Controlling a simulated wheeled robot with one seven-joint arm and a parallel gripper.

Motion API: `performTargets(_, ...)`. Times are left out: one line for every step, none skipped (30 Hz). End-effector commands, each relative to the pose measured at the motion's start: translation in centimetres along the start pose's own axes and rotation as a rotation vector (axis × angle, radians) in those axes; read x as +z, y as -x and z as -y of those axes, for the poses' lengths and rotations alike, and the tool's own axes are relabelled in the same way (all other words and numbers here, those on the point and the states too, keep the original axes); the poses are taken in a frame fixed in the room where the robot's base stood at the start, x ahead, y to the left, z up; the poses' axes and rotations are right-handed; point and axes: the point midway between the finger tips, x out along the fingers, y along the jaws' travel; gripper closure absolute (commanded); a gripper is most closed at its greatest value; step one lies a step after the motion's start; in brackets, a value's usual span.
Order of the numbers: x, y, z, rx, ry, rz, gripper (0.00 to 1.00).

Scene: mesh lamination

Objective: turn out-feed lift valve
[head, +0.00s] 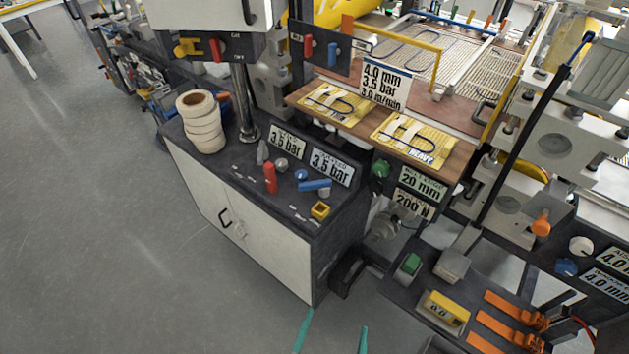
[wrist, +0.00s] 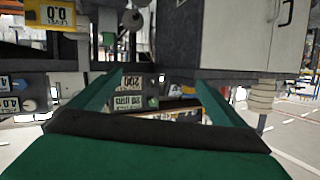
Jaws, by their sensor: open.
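My gripper (head: 333,336) shows at the bottom edge of the head view as two teal fingertips, apart and empty, over the floor in front of the cabinet. In the wrist view my gripper (wrist: 158,92) is open with nothing between its fingers; the picture is upside down. I cannot tell which control is the out-feed lift valve. Candidates in the head view are a red lever (head: 308,48) and a blue lever (head: 332,54) on a dark panel, a blue handle (head: 314,185) on the cabinet top, and orange levers (head: 515,307) at lower right.
A white-doored cabinet (head: 240,220) with a dark top stands left of the gripper. White rolls (head: 201,122), a red handle (head: 270,178) and a yellow block (head: 320,210) are on it. A dark control box (head: 440,290) juts out at right. Floor (head: 110,230) at left is clear.

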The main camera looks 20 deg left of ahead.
Motion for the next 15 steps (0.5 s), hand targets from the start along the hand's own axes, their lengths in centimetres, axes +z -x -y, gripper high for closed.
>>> performTargets(-0.8,-1.9,0.4,-0.011,-0.009,-0.005,0.05)
performTargets(-1.0,-2.8,0.8,-0.02,-0.013,-0.001,0.05)
performTargets(-1.4,-4.1,1.2,-0.034,-0.017,0.005,0.05)
performTargets(-1.8,-5.0,1.7,-0.046,-0.018,0.009,0.05)
performTargets(-2.2,-5.9,2.1,-0.058,-0.02,0.013,0.05)
performTargets(-2.7,-7.1,2.6,-0.075,-0.022,0.017,0.05)
performTargets(-3.2,-7.9,3.0,-0.088,-0.02,0.021,0.05)
performTargets(-3.6,-8.8,3.5,-0.103,-0.018,0.025,0.05)
performTargets(-4.3,-9.9,4.1,-0.123,-0.016,0.031,0.05)
performTargets(-4.8,-10.7,4.6,-0.137,-0.012,0.035,0.05)
performTargets(-5.4,-11.4,5.1,-0.152,-0.007,0.039,0.05)
performTargets(-6.2,-12.4,5.7,-0.173,0.0,0.043,0.05)
performTargets(-6.8,-13.1,6.1,-0.188,0.007,0.046,0.05)
performTargets(-7.4,-13.8,6.5,-0.203,0.014,0.05,0.05)
performTargets(-8.3,-14.6,7.2,-0.225,0.024,0.055,0.05)
